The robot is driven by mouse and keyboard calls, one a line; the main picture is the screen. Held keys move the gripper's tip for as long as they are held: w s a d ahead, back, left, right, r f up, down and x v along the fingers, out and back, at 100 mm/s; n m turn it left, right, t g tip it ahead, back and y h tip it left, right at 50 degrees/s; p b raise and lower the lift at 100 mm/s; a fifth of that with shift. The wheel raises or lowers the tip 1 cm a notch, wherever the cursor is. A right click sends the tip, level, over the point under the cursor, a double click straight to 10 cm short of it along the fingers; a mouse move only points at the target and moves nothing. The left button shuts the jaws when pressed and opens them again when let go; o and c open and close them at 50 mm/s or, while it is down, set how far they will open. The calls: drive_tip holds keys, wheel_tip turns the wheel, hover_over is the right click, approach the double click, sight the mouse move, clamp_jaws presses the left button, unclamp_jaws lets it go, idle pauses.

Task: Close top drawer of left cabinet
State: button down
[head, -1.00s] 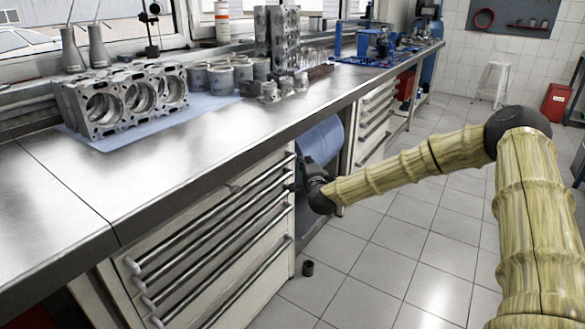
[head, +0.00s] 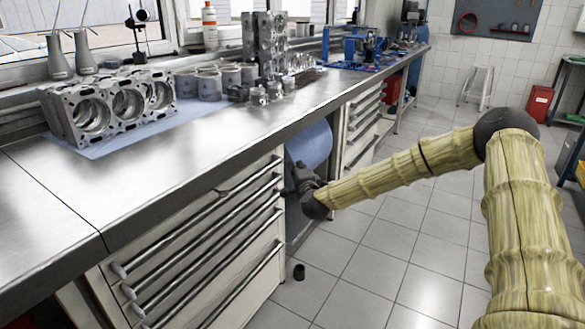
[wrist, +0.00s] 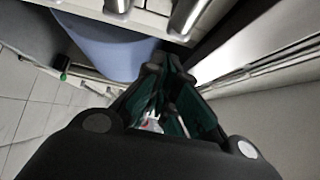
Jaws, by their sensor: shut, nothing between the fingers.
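The left cabinet (head: 262,280) is white, under the metal workbench, with several drawers that have long bar handles. Its top drawer (head: 226,196) is just below the bench edge; from this angle I cannot tell whether it stands out from the others. My gripper (head: 300,174) is at the cabinet's right end, below the bench edge, in front of a blue rounded object (head: 310,147). Its fingertips are hard to make out there. In the wrist view my gripper (wrist: 168,72) is shut and empty, with light bar handles (wrist: 186,18) beyond it at the top.
Engine blocks (head: 110,105) and cylinders stand on the workbench (head: 180,165) above. A second drawer cabinet (head: 362,125) stands farther right.

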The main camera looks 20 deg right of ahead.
drive_tip(key=s, duration=1.1)
drive_tip(key=s+a+f+n+g+y, duration=0.2)
drive_tip(key=s+a+f+n, duration=0.25)
drive_tip(key=a+f, duration=0.4)
drive_tip(key=s+a+f+n+g+y, duration=0.3)
drive_tip(key=s+a+f, duration=0.3)
drive_tip(key=f, duration=0.4)
drive_tip(key=s+a+f+n+g, duration=0.3)
drive_tip(key=s+a+f, duration=0.1)
drive_tip(key=s+f, duration=0.45)
drive_tip(key=s+a+f+n+g, duration=0.35)
drive_tip(key=s+f, duration=0.35)
drive_tip(key=s, duration=0.3)
drive_tip(key=s+d+f+n+g+h, duration=0.1)
drive_tip(key=s+d+f+n+g, duration=0.15)
drive_tip(key=s, duration=0.85)
drive_tip(key=s+d+f+n+g+h, duration=0.1)
drive_tip(key=s+f+n+g, duration=0.2)
drive_tip(key=s, duration=0.9)
wheel_tip(320, 180, up, 19)
drive_tip(key=p, duration=1.9)
drive_tip(key=shift+w+g, duration=0.3)
drive_tip(key=shift+w, duration=0.1)
